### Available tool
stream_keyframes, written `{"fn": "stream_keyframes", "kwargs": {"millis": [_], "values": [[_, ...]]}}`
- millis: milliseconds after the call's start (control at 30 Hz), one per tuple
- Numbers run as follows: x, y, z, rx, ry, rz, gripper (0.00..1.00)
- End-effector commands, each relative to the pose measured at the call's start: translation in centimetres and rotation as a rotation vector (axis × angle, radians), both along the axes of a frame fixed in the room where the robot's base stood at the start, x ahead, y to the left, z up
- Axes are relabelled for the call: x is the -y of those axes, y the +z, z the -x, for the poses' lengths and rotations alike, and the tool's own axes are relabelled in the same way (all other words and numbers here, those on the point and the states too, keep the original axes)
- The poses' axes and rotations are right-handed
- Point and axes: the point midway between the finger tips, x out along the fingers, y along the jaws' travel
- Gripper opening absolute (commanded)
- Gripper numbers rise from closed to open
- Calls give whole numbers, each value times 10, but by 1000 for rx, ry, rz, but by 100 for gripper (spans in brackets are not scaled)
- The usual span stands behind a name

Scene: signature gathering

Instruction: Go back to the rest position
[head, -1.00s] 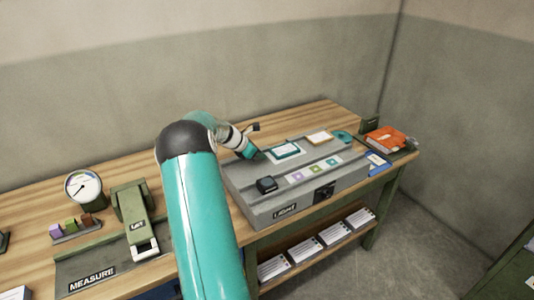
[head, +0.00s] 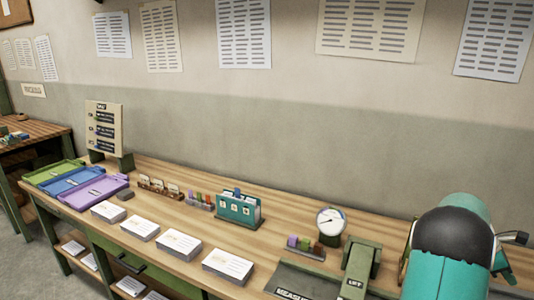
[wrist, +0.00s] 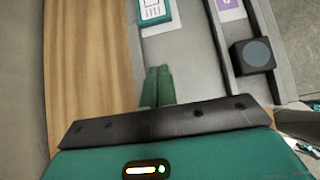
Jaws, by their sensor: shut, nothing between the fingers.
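My gripper (wrist: 158,86) shows in the wrist view with its two green fingers together and nothing between them. It is over the grey light station (wrist: 192,62), close to the wooden bench strip (wrist: 88,65). A teal-framed card (wrist: 154,10) is ahead of the fingertips, and a dark block with a round top (wrist: 252,55) stands to their right. In the head view my teal arm, with its dark joint cap, fills the lower right corner. The fingers cannot be made out there.
The bench holds a dial gauge (head: 330,221), a green lift device (head: 361,268), a teal card holder (head: 238,208), several paper stacks (head: 228,265) and purple (head: 94,192), blue (head: 75,182) and green (head: 55,172) trays. A sign board (head: 104,128) stands at the far left. Sheets hang on the wall.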

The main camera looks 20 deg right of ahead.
Motion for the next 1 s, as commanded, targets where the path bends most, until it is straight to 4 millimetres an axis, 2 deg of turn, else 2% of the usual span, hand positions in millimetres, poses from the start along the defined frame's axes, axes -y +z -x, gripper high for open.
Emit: {"fn": "stream_keyframes", "kwargs": {"millis": [167, 300, 367, 500, 600, 733, 867, 1000], "values": [[-53, 30, -45, 169, -30, 30, 0], [-121, 59, -87, 363, -80, 38, 0], [-153, 70, -101, 443, -103, 33, 0], [-229, 93, -127, 619, -162, 3, 0], [-284, 107, -137, 731, -206, -33, 0], [-356, 122, -141, 861, -268, -95, 0], [-425, 131, -134, 970, -336, -169, 0], [-495, 136, -116, 1063, -414, -260, 0]]}}
